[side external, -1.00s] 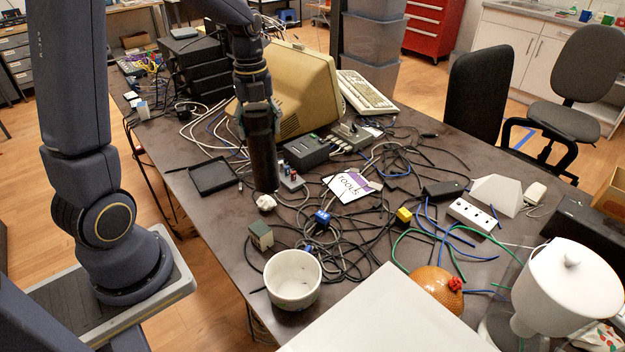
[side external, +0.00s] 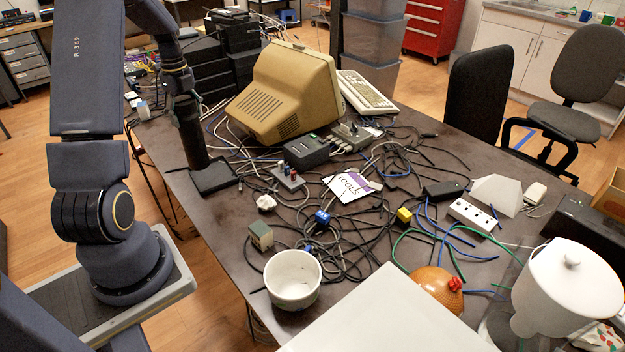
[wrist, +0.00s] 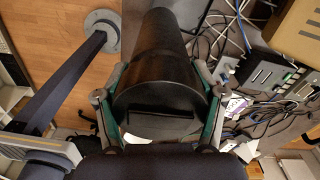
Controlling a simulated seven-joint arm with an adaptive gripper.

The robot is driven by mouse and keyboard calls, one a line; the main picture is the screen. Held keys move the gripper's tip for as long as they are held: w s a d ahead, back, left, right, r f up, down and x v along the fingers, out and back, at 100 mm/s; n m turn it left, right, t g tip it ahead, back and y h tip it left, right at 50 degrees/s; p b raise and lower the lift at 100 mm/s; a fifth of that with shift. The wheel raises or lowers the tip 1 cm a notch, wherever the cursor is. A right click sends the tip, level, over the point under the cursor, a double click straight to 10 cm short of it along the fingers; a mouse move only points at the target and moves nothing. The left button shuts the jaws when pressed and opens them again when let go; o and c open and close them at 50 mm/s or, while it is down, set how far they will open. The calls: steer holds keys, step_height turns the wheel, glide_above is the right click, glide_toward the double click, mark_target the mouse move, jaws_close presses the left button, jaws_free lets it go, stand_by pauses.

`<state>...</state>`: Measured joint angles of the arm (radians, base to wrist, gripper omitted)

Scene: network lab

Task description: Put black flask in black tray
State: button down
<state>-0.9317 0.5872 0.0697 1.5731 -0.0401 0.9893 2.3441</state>
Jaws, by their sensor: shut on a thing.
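The black flask (side external: 194,140) is an upright dark cylinder in the side view, held from its top by my gripper (side external: 184,98). Its lower end is over the black tray (side external: 217,182), near the tray's back left part. I cannot tell whether the base touches the tray floor. In the wrist view the flask (wrist: 160,75) fills the middle, with the fingers of my gripper (wrist: 160,112) closed on both its sides. The tray is hidden behind the flask in the wrist view.
A beige monitor (side external: 285,92) stands to the right of the flask. Tangled cables (side external: 330,225) cover the middle of the table. A white bowl (side external: 292,279) and a small grey-green box (side external: 260,236) stand nearer the front. The table's left edge runs close by the tray.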

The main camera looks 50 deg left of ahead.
steer(key=w+a+f, duration=0.4)
steer(key=f, duration=0.5)
steer(key=shift+w+a+f, duration=0.15)
steer(key=shift+a+f, duration=0.05)
steer(key=shift+a, duration=0.1)
steer(key=shift+c, duration=0.5)
jaws_free()
steer(key=shift+f, duration=0.1)
